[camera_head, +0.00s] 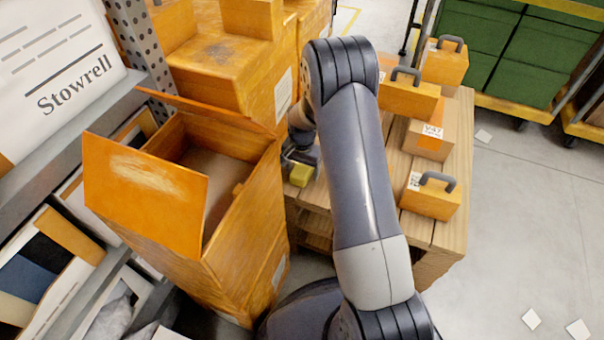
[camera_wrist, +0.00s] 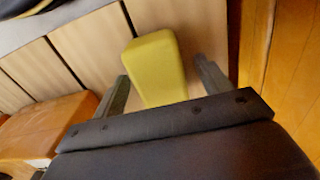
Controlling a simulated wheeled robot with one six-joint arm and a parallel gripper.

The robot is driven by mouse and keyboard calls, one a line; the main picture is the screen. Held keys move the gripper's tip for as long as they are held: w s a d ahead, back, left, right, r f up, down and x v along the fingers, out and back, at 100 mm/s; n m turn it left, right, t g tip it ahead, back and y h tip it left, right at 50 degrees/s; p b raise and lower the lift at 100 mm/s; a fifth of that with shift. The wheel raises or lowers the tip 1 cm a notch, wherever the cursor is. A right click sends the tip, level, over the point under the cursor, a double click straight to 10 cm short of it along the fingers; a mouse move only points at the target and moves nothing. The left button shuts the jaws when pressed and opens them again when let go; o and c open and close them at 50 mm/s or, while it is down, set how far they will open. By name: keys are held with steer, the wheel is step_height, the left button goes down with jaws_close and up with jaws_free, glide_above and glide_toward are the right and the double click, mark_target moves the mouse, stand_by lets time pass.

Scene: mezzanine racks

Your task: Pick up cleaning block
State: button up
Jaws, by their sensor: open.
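The cleaning block is a yellow-green block (camera_head: 301,174) on the left edge of the slatted wooden table (camera_head: 440,232), close to the orange boxes. It also shows in the wrist view (camera_wrist: 156,66), lying on the pale slats. My gripper (camera_head: 300,158) is at the block, partly hidden behind my arm in the head view. In the wrist view the gripper (camera_wrist: 162,84) is open, with one dark finger on each side of the block and a gap on both sides. The far end of the block reaches past the fingertips.
An open orange box (camera_head: 150,190) stands left of the table, with stacked orange boxes (camera_head: 225,75) behind it. Orange boxes with grey handles, such as one at the front (camera_head: 431,197), stand on the table's right. Green crates (camera_head: 525,50) are at the back right. The right floor is mostly clear.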

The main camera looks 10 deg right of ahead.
mark_target(302, 167)
steer(key=shift+c, duration=0.4)
steer(key=shift+r, duration=0.1)
steer(key=c, duration=1)
step_height(302, 167, up, 10)
steer(key=p, duration=0.2)
steer(key=shift+p, duration=0.4)
